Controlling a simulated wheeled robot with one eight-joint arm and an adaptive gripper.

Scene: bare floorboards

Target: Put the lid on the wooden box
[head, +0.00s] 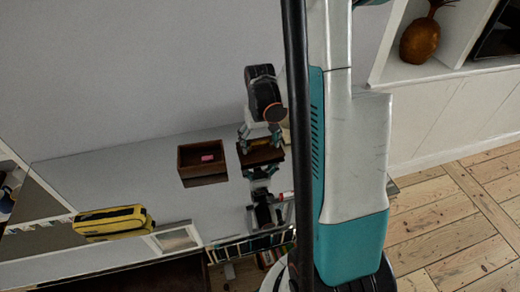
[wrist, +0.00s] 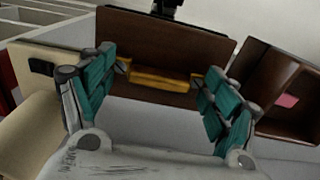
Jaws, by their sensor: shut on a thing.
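The open wooden box (head: 187,165) is dark brown and sits on the grey surface, left of my gripper, with a small pink item (head: 208,158) inside. It also shows at the right edge of the wrist view (wrist: 258,85). My gripper (head: 260,138) is shut on the brown lid (head: 262,157). In the wrist view, the lid (wrist: 165,45) is a broad brown panel with a yellowish bar between my fingertips (wrist: 160,78). The lid is to the right of the box in the head view, apart from it. Its height above the surface is hard to tell.
A yellow bag (head: 113,222) lies at the left front, near a pale frame (head: 175,238) and a row of books (head: 250,246). A beige object (wrist: 35,135) stands close on the left in the wrist view. The surface left of the box is clear.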

